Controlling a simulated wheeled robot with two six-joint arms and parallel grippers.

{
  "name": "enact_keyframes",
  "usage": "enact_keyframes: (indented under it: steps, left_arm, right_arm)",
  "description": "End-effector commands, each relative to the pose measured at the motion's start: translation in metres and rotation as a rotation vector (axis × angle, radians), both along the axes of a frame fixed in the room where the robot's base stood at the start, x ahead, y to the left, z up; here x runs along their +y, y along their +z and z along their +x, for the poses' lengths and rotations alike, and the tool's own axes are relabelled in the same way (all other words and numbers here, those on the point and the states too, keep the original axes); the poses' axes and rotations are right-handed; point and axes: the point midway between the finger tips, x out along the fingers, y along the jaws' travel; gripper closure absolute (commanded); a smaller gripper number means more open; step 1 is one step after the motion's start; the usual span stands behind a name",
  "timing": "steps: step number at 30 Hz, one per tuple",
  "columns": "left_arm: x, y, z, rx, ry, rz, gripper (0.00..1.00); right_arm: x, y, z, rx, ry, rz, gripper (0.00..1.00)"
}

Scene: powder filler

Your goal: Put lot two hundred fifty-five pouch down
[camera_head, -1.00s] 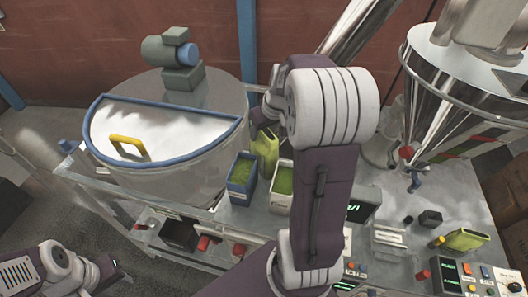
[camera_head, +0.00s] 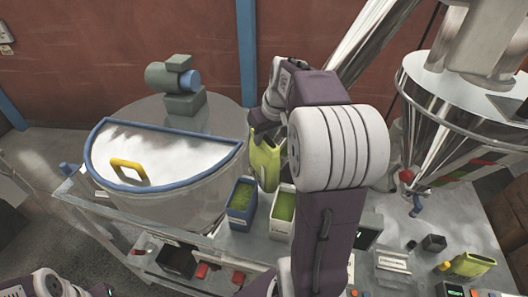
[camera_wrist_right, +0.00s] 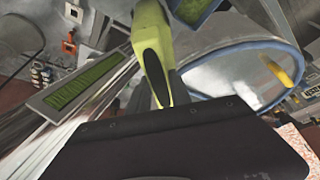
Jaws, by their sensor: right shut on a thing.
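A yellow-green pouch (camera_head: 264,163) hangs from my right gripper (camera_head: 266,130), which is shut on its top edge. The pouch is upright, over the gap between a blue bin (camera_head: 239,212) and a white bin (camera_head: 279,222). In the right wrist view the pouch (camera_wrist_right: 150,22) shows in front of the dark gripper body. Its lot number cannot be read. Another yellow-green pouch (camera_head: 470,264) lies on the worktop at the right. My left gripper is out of view; only part of my left arm shows at the lower left.
Both bins hold green contents. A large round vessel (camera_head: 170,195) with a blue-rimmed lid and yellow handle stands to the left. A shiny cone hopper (camera_head: 440,110) stands at the right. A small dark block (camera_head: 434,243) sits near the lying pouch.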

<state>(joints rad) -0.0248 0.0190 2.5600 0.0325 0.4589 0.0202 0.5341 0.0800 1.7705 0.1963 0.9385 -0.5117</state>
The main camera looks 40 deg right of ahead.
Motion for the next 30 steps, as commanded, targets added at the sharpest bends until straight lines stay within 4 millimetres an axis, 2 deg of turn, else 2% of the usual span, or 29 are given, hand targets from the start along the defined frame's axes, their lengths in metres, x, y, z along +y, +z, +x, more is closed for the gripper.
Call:
enact_keyframes:
  steps: [1, 6, 12, 18, 30]
  left_arm:
    - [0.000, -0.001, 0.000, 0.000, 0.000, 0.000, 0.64]
    - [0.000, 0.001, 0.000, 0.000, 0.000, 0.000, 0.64]
    - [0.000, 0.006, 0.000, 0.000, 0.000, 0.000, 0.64]
    - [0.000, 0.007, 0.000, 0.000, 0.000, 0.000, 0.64]
    - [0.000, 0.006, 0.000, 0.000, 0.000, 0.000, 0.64]
  right_arm:
    - [-0.001, 0.014, 0.001, -0.006, 0.000, -0.004, 1.00]
    - [0.000, 0.057, 0.001, -0.004, -0.001, -0.002, 1.00]
    - [-0.001, 0.094, 0.001, -0.002, 0.000, -0.001, 1.00]
    - [0.000, 0.106, 0.000, 0.001, -0.001, 0.000, 1.00]
    - [0.000, 0.106, 0.000, 0.001, -0.001, 0.000, 1.00]
